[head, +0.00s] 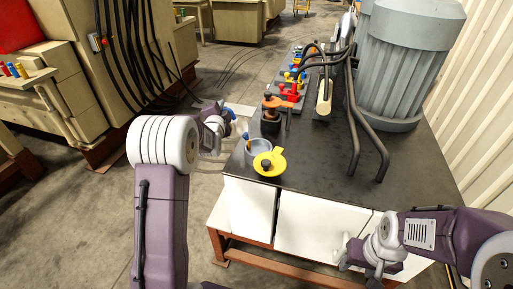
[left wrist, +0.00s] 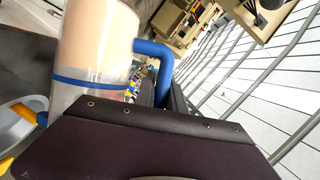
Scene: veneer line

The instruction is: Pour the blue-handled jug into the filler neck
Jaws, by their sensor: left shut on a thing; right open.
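The jug (left wrist: 95,40) fills the upper left of the left wrist view, with a clear wall, a blue band, cream-coloured contents and a blue handle (left wrist: 153,48). My left gripper (head: 224,116) is shut on the jug at its handle side; the fingertips are largely hidden. In the head view the jug (head: 238,127) is a small, pale, partly hidden shape. I cannot tell whether the jug touches the neck. My right gripper (head: 356,256) is open and empty near the bench front.
The dark bench top (head: 320,180) is clear right of the yellow cap. An orange-topped dark fitting (head: 271,120) and red valves (head: 289,92) stand behind. Black hoses (head: 362,130) and a large grey motor (head: 405,65) occupy the right. Open floor lies left of the bench.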

